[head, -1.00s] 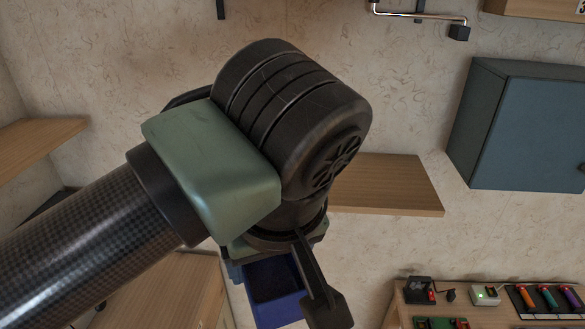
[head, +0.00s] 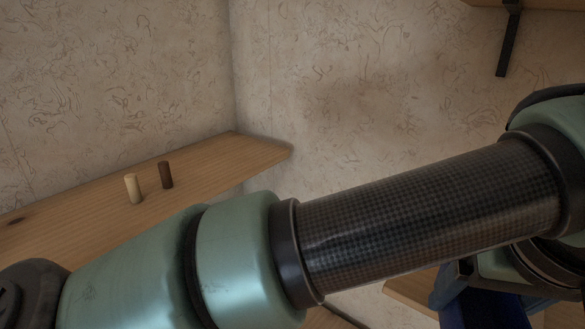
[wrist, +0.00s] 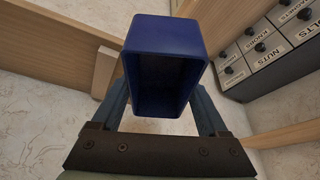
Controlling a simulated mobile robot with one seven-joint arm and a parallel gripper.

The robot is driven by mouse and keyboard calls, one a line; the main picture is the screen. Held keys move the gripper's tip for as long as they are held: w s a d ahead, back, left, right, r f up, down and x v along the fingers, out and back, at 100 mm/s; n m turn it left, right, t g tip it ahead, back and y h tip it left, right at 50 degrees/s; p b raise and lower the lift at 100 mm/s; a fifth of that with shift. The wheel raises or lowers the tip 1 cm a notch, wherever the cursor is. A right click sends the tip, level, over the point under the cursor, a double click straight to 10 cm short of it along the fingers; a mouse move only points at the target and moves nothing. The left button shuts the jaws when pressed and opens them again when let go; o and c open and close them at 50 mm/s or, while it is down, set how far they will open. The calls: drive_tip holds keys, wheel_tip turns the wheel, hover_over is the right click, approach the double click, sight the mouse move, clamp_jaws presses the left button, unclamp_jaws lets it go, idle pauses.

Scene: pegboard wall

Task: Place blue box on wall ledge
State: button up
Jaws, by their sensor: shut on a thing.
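The blue box (wrist: 166,33) is open-topped and fills the upper middle of the wrist view, its dark hollow facing the camera. My gripper (wrist: 163,98) is shut on it, one finger on each side. In the head view only part of the blue box (head: 482,312) shows at the bottom right, below my wrist; my arm and the picture edge hide the rest. A wooden wall ledge (head: 225,160) runs along the left wall in the head view. Part of another wooden board (head: 408,292) shows low, left of the box. I cannot tell which ledge is meant.
A pale peg (head: 132,189) and a dark brown peg (head: 166,175) stand on the left ledge, with bare wood around them. In the wrist view, a labelled drawer cabinet (wrist: 265,50) is at upper right and a wooden board (wrist: 45,45) at upper left.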

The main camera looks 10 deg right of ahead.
drive_tip(key=w+d+p, duration=0.1)
drive_tip(key=w+d, duration=0.1)
drive_tip(key=w, duration=0.2)
drive_tip(key=w+d+p, duration=0.2)
drive_tip(key=w, duration=0.2)
drive_tip(key=w+d+p, duration=0.1)
drive_tip(key=w+d, duration=0.1)
drive_tip(key=w, duration=0.2)
drive_tip(key=shift+d, duration=0.1)
drive_tip(key=shift+w+f, duration=0.1)
drive_tip(key=shift+f, duration=0.05)
drive_tip(key=shift+f+b, duration=1)
drive_tip(key=shift+f, duration=0.65)
drive_tip(key=shift+f, duration=0.15)
drive_tip(key=o, duration=1.3)
